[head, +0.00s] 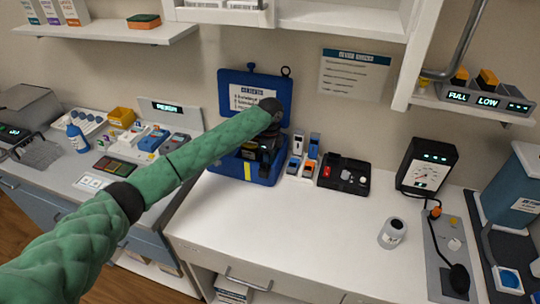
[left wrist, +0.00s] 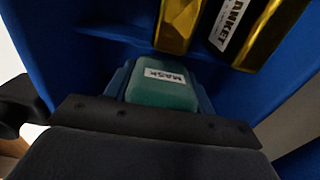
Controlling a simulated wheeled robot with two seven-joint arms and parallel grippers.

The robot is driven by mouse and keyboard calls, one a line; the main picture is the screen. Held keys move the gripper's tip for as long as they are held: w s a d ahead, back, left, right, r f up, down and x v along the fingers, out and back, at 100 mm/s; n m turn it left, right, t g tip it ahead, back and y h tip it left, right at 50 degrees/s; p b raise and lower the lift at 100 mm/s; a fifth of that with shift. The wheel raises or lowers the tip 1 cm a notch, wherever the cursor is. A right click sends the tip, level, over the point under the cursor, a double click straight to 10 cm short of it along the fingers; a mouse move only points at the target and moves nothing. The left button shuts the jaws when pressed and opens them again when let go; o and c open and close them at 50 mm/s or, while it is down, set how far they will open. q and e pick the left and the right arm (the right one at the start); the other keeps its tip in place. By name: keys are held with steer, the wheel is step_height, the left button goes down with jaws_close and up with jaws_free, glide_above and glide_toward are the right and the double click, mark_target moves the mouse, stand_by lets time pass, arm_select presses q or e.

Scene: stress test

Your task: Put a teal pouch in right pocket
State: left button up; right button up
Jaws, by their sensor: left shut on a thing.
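A teal pouch (left wrist: 163,90) labelled MASK shows in the left wrist view, close in front of my left gripper. My left gripper (head: 267,152) is shut on the pouch, inside or just over the open blue case (head: 262,178). The raised lid (head: 236,82) of the case carries a CONTENTS card. Gold packets, one labelled BLANKET (left wrist: 232,22), lie beyond the pouch against the blue interior. The gripper hides most of the case interior in the head view, and I cannot tell which pocket the pouch is at. My right gripper is not in view.
Small blue and orange boxes (head: 304,155) and a black tray (head: 343,175) stand right of the case. A grey-white jar (head: 392,233) and a black gauge (head: 426,165) are farther right. The white counter (head: 290,235) in front is mostly clear.

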arm_select(q)
steer(key=shift+f, duration=0.6)
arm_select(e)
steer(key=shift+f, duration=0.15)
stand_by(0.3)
arm_select(q)
steer(key=o, duration=1.2)
steer(key=shift+c, duration=0.2)
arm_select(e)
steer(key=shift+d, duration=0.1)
arm_select(q)
steer(key=shift+r, duration=0.1)
step_height(320, 180, up, 6)
steer(key=b, duration=0.2)
steer(key=shift+r+b, duration=0.2)
steer(key=shift+b, duration=0.2)
steer(key=shift+r, duration=0.6)
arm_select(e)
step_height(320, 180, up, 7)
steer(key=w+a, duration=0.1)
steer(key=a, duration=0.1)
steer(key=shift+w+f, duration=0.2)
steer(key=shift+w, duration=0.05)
